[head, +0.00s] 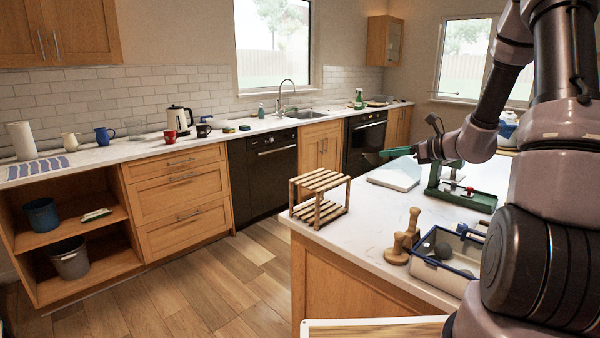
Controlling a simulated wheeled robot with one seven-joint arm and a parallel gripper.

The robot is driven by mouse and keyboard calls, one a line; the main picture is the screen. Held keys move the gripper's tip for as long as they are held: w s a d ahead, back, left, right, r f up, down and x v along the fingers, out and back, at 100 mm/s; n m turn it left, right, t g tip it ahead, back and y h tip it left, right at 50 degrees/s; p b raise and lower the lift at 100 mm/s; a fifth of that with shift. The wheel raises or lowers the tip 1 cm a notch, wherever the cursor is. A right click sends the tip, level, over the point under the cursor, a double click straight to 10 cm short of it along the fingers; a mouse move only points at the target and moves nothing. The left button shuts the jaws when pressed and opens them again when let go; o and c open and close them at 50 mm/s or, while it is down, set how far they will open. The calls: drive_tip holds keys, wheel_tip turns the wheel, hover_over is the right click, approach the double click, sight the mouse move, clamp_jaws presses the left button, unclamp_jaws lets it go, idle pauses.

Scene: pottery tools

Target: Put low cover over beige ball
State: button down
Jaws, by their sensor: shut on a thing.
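My gripper (420,152) is over the right-hand counter, at the end of my arm, and is shut on a flat teal-green thing (393,154). This thing sticks out to the left of the gripper, above a white slab (396,176). It may be the low cover, but it is too small and partly hidden to be sure. I cannot make out a beige ball. The area behind my gripper and arm is hidden.
A green press-like tool (466,197) with a red knob stands right of the slab. Wooden-handled tools (397,250) and a blue-rimmed bin (435,274) sit nearer. A slatted wooden rack (319,211) stands at the counter's left edge. Bare counter lies between them.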

drive_tip(key=shift+w+a+f+m+t+h, duration=0.15)
drive_tip(key=shift+w+m+t+h, duration=0.1)
drive_tip(key=shift+m+t+h, duration=0.15)
drive_tip(key=shift+w+a+r+m+t+h, duration=0.1)
drive_tip(key=shift+w+a+m+t+h, duration=0.1)
drive_tip(key=shift+m+t+h, duration=0.15)
drive_tip(key=shift+w+f+m+t+h, duration=0.15)
drive_tip(key=shift+f+m+t+h, duration=0.15)
drive_tip(key=shift+m+h, duration=0.35)
drive_tip(key=shift+d+f+m+t+h, duration=0.4)
drive_tip(key=shift+m+t+h, duration=0.15)
drive_tip(key=shift+m+h, duration=0.3)
drive_tip(key=shift+d+f+m+t+h, duration=0.35)
drive_tip(key=shift+m+h, duration=0.3)
drive_tip(key=shift+h, duration=0.3)
